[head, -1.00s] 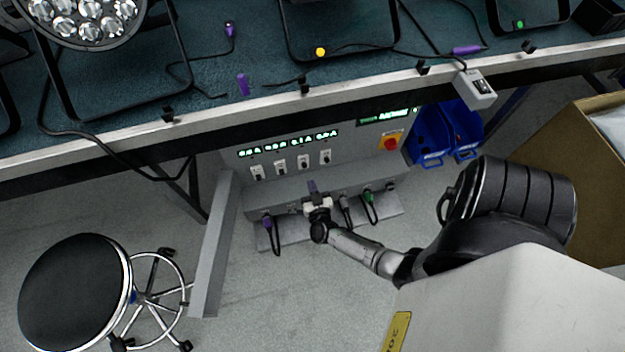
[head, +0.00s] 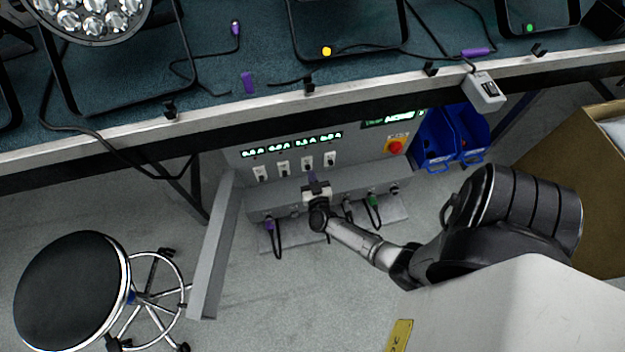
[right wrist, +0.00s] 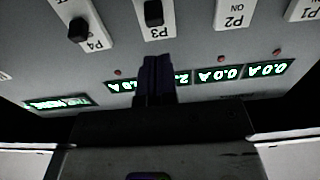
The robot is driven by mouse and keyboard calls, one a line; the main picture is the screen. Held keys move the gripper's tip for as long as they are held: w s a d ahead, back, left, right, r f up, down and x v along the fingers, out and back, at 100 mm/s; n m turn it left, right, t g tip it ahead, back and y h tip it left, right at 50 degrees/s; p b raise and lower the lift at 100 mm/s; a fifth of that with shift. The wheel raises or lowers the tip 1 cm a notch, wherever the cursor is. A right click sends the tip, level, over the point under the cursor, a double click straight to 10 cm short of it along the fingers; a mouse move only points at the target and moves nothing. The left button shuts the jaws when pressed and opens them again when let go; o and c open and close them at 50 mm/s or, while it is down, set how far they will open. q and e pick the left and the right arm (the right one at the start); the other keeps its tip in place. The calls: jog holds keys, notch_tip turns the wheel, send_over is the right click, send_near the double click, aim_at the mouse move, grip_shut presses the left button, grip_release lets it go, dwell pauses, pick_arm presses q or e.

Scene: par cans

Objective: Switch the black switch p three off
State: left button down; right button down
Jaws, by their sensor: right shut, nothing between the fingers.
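The black switch P3 (right wrist: 153,12) sits on a white plate marked P3 at the top of the right wrist view, with its dark knob close to the label. In the head view, switch P3 (head: 307,163) is the third from the left in a row on the grey panel. My right gripper (head: 312,177) is just below it, pointing at the panel. Its purple-dark fingers (right wrist: 156,75) are closed together and empty, in line with P3 in the wrist view. Contact with the knob is not visible. My left gripper is not in view.
Switch P4 (right wrist: 78,30) is beside P3; the P2 plate (right wrist: 235,14) is on the other side. Green displays (head: 292,145) lie above the switches, with a red emergency button (head: 396,146) to the right. Cables (head: 372,204) hang below. The bench edge (head: 230,113) overhangs the panel.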

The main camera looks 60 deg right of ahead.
aim_at(307, 161)
jog(key=shift+b+x, duration=1)
jog(key=shift+x, duration=1.1)
jog(key=shift+f+b, duration=0.35)
jog(key=shift+f, duration=0.1)
jog(key=shift+s+a+f, duration=0.1)
jog(key=shift+f, duration=0.3)
jog(key=shift+r, duration=0.2)
jog(key=shift+a+r, duration=0.1)
jog(key=shift+p+v, duration=0.75)
jog(key=shift+v, duration=0.3)
jog(key=v, duration=0.1)
jog(key=p+v, duration=0.1)
jog(key=shift+s+a+r, duration=0.2)
jog(key=shift+s+r, duration=0.05)
jog(key=shift+r, duration=0.05)
